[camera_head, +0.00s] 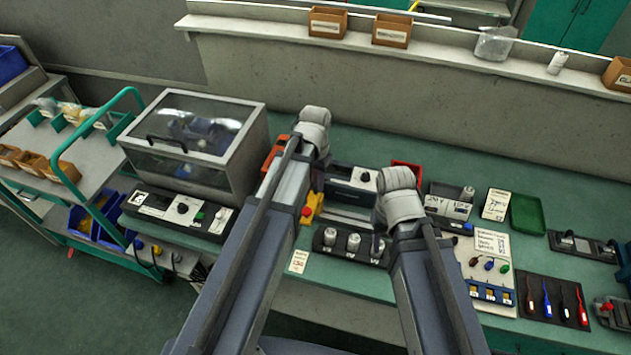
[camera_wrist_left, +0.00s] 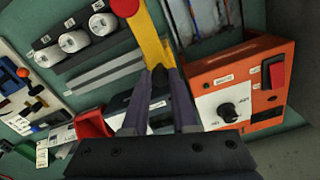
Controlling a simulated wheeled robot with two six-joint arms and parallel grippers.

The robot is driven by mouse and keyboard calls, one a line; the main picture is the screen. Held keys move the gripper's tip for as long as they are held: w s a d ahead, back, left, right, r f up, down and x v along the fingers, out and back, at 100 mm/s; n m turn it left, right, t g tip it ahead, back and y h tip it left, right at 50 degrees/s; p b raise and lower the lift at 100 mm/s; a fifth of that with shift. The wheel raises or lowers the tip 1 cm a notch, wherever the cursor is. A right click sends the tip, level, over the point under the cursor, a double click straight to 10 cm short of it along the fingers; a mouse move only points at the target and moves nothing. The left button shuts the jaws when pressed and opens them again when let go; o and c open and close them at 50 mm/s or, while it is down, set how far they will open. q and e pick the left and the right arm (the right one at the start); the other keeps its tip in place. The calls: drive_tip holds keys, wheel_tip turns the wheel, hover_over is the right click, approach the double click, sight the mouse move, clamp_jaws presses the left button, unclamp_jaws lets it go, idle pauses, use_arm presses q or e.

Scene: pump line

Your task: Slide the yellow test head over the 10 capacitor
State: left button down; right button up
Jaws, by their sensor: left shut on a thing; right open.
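The yellow test head (camera_head: 314,204), with a red end, shows beside my left arm; in the left wrist view it is the yellow bar (camera_wrist_left: 150,40). My left gripper (camera_head: 318,187) is shut on it; its dark fingers (camera_wrist_left: 160,78) meet at the bar's near end. Three pale capacitors stand in a row on a black block: one on the left (camera_head: 330,237), one in the middle (camera_head: 353,242), one on the right (camera_head: 377,247). Their labels are too small to read. The test head is beside the row, over none of them. My right gripper (camera_head: 379,222), partly hidden by its wrist, is open near the right capacitor.
An orange device with a black knob (camera_wrist_left: 237,85) stands close to my left gripper. A clear-lidded box (camera_head: 195,140) stands on the left. A red tray (camera_head: 407,170), a green tray (camera_head: 527,212) and a screwdriver mat (camera_head: 553,302) lie to the right.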

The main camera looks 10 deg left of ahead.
idle(0.9)
use_arm(q)
drive_tip(key=d, duration=1.4)
drive_tip(key=shift+s, duration=0.25)
drive_tip(key=c, duration=0.7)
unclamp_jaws()
drive_tip(key=shift+r, duration=0.15)
wheel_tip(320, 180, up, 8)
drive_tip(key=p, duration=0.8)
drive_tip(key=shift+f, duration=0.25)
